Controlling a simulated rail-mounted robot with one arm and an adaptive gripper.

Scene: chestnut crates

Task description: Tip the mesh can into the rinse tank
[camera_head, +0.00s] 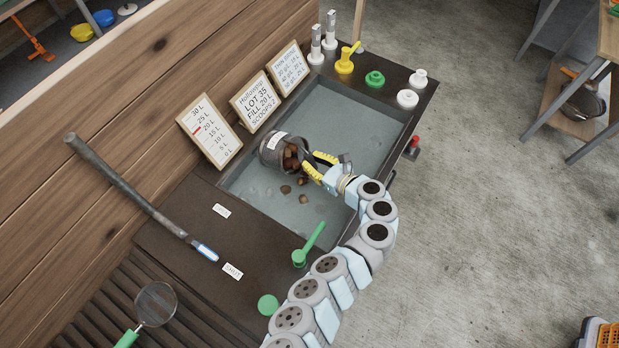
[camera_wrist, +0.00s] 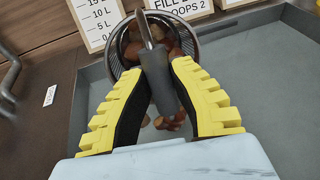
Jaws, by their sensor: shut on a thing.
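The mesh can (camera_head: 270,155) is tilted over the rinse tank (camera_head: 345,118), its mouth facing right and down. Brown chestnuts (camera_head: 291,160) sit at its mouth, and several loose ones (camera_head: 303,199) lie below it in the tank. My gripper (camera_head: 322,168) is over the tank with its yellow fingers shut on the can's handle. In the wrist view, the gripper (camera_wrist: 158,82) clamps the grey handle (camera_wrist: 158,75), and the can (camera_wrist: 119,50) with chestnuts in it is just beyond. How many remain deep inside the can is hidden.
Three sign cards (camera_head: 209,131) stand along the tank's back edge. A yellow pump (camera_head: 346,58), a green knob (camera_head: 375,78) and white fittings (camera_head: 408,98) sit at the far end.

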